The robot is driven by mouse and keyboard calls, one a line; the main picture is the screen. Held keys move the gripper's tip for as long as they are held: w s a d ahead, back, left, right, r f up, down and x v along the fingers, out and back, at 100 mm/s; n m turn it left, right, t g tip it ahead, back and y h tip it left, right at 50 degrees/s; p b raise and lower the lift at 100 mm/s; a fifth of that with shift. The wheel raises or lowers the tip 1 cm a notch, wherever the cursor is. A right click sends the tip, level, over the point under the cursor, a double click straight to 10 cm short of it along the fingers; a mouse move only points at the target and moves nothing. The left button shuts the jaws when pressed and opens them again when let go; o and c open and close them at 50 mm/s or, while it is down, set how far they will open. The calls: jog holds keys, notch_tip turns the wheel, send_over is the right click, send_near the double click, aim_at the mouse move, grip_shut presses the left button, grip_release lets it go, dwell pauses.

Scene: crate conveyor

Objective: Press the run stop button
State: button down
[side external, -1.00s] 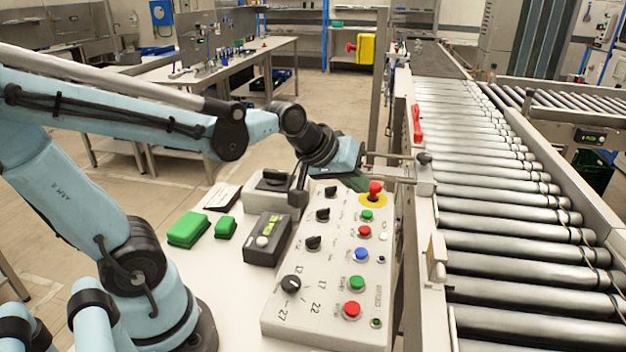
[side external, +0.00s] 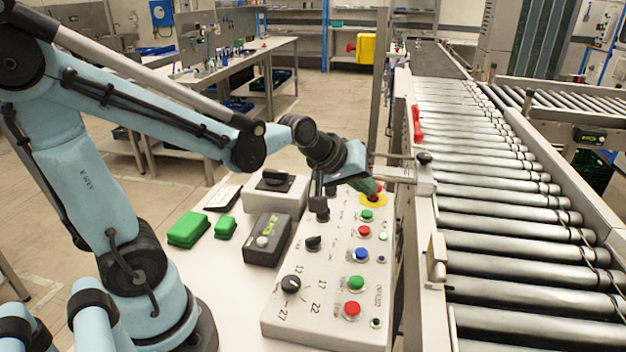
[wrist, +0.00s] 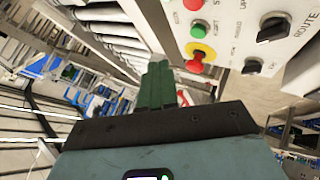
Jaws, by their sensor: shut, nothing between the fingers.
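The control panel (side external: 320,270) lies beside the conveyor and carries several coloured buttons and black knobs. A red mushroom button (side external: 376,187) on a yellow collar (side external: 373,200) is at its far end, partly hidden by my gripper. It also shows in the wrist view (wrist: 195,66), to the right of my fingers. Nearer are a green button (side external: 366,215), a red button (side external: 364,232), a blue one, then another green and red button (side external: 351,310). I cannot read which is the run stop. My gripper (side external: 369,187) is shut and empty, close to the mushroom button; contact cannot be told.
A grey box with a black knob (side external: 275,187), a dark box with a green display (side external: 268,240) and green blocks (side external: 188,229) stand left of the panel. The roller conveyor (side external: 500,220) and its side rail (side external: 412,260) run along the right. A metal bracket (side external: 395,174) reaches towards my gripper.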

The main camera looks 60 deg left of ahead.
aim_at(360, 230)
jog(key=shift+f, duration=3.3)
jog(key=shift+f, duration=0.4)
jog(key=shift+f, duration=0.45)
jog(key=shift+r, duration=0.1)
dwell(0.3)
jog(key=shift+r, duration=0.75)
jog(key=shift+r, duration=2.55)
jog(key=shift+s, duration=0.1)
